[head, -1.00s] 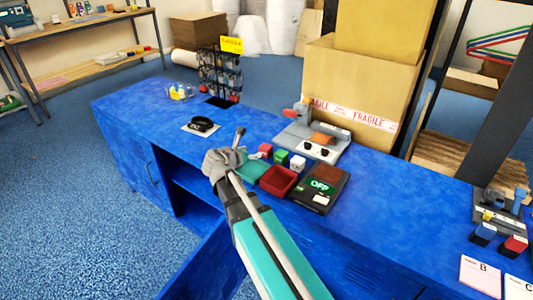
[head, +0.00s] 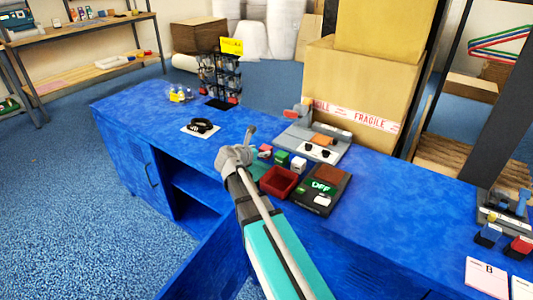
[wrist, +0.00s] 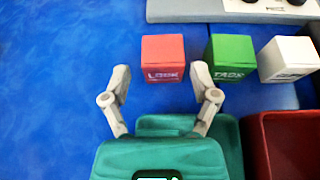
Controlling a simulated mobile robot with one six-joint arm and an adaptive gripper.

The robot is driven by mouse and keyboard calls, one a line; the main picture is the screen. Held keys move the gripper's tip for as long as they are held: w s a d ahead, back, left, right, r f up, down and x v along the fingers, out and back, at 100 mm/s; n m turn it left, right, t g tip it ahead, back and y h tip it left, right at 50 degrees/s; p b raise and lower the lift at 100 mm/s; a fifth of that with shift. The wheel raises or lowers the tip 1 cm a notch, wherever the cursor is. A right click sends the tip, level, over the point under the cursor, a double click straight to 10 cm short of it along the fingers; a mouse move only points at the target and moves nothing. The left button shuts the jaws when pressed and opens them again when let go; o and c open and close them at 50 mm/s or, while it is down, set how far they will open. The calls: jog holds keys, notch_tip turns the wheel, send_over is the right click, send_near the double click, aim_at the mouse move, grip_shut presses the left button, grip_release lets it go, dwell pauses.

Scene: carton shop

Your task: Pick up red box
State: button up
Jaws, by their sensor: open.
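The red box (wrist: 163,58) is a small cube with white lettering on its front, in the upper middle of the wrist view. It also shows, small, in the head view (head: 265,151). My gripper (wrist: 160,76) is open and empty. Its two fingers are spread just on the near side of the red box, one toward each side, with the box ahead of the gap and not between them. In the head view my gripper (head: 248,140) is just left of the red box, above the blue counter (head: 150,110).
A green box (wrist: 232,58) and a white box (wrist: 289,58) stand in a row right of the red box. A teal tray (wrist: 232,140) lies under my gripper, with a red tray (wrist: 285,140) beside it. A grey device (head: 325,140) stands behind.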

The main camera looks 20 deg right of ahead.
aim_at(266, 147)
jog(key=shift+b+x, duration=0.75)
jog(key=shift+x, duration=1.35)
jog(key=shift+s+f, duration=0.1)
jog(key=shift+c, duration=0.3)
jog(key=c, duration=0.9)
jog(key=shift+c, duration=0.2)
jog(key=shift+r, duration=0.25)
notch_tip(266, 147, up, 2)
jog(key=p, duration=0.2)
jog(key=shift+r+p, duration=0.1)
jog(key=shift+p, duration=0.25)
jog(key=s+a+r+p, duration=0.6)
jog(key=s+r+p, duration=0.4)
jog(key=s, duration=0.2)
jog(key=shift+s+r, duration=0.2)
jog(key=shift+s, duration=0.1)
